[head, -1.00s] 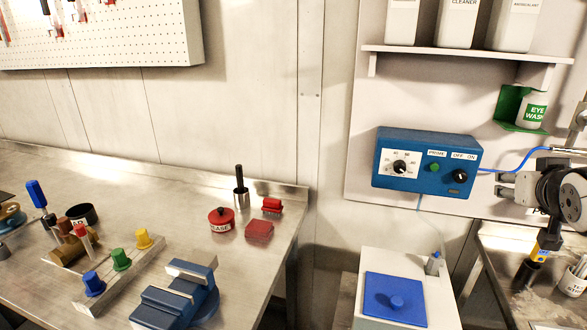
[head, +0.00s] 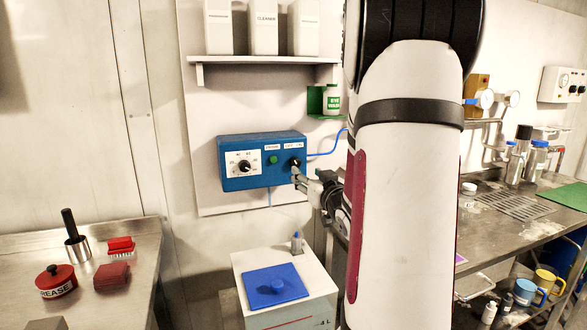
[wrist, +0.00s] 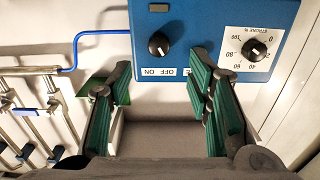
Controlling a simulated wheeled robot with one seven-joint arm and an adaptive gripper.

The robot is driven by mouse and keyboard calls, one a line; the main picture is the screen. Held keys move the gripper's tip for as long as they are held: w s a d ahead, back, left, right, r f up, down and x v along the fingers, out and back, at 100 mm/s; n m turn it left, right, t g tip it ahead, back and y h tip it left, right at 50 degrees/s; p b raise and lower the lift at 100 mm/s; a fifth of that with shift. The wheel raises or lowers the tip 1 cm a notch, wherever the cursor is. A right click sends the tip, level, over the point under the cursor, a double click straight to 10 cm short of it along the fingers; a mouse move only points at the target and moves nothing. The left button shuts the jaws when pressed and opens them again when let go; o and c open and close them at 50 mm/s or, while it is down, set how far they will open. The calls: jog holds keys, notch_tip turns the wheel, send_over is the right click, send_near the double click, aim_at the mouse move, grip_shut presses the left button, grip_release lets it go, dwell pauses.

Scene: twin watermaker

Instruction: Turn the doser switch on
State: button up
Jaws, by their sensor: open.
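The blue doser box (head: 230,182) hangs on the white wall panel. Its black doser switch (head: 295,162) is at the right end, by the OFF ON label. In the wrist view, turned upside down, the switch (wrist: 159,45) lies beyond the fingertips, roughly midway between them. My gripper (wrist: 152,82) is open, with green-padded fingers spread wide and nothing between them. In the head view my gripper (head: 298,178) is just below and in front of the switch. I cannot tell whether a finger touches the box, or clearly which way the switch points.
The stroke dial (head: 243,166) and green prime button (head: 272,160) sit left of the switch. A blue hose (head: 328,150) leaves the box's right side. A shelf with bottles (head: 265,60) and a green eye wash holder (head: 315,100) are above. A blue-lidded tank (head: 270,288) stands below.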

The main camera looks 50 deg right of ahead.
aim_at(297, 165)
jog(key=x, duration=0.8)
jog(key=shift+w+d, duration=0.25)
jog(key=shift+d, duration=0.05)
jog(key=shift+c, duration=0.6)
grip_shut()
